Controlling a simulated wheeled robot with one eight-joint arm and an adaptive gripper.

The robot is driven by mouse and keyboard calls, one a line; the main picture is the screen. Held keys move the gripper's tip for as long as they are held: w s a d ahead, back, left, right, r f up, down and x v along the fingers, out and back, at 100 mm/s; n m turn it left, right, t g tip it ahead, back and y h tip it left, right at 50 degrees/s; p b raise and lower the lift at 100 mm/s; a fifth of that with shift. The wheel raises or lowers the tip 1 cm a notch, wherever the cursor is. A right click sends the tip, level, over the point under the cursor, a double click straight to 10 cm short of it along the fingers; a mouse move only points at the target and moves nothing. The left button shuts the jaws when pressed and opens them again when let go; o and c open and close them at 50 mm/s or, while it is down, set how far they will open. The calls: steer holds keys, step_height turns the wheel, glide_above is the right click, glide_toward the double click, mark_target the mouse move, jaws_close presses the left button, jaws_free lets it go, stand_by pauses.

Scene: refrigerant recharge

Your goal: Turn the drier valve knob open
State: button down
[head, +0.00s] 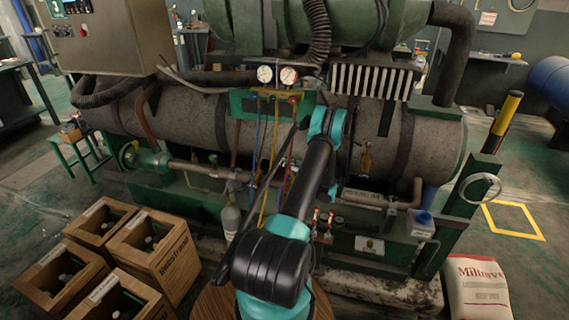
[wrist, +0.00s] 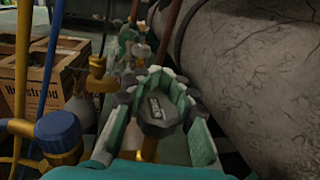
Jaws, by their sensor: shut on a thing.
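A grey, faceted knob (wrist: 158,113) with a small label plate on its face is in the middle of the wrist view. It sits above a brass-coloured stem. My gripper (wrist: 155,95) has its teal fingers on both sides of this knob and is shut on it. The label is too small to read, and I cannot tell how far the knob is turned. In the head view my arm hides the gripper and the knob.
A large grey insulated cylinder (wrist: 265,70) lies close on the right. A blue-capped brass fitting (wrist: 58,134) and a brass valve (wrist: 101,72) are at the left. In the head view, gauges (head: 264,74) with coloured hoses hang behind my arm. Wooden crates (head: 160,262) stand front left.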

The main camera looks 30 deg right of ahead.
steer(key=shift+s+a+n+g+y, duration=0.15)
steer(key=shift+n+g+y, duration=0.5)
steer(key=shift+y, duration=0.25)
steer(key=c, duration=1.3)
jaws_free()
step_height(320, 180, up, 10)
steer(key=shift+o, duration=0.6)
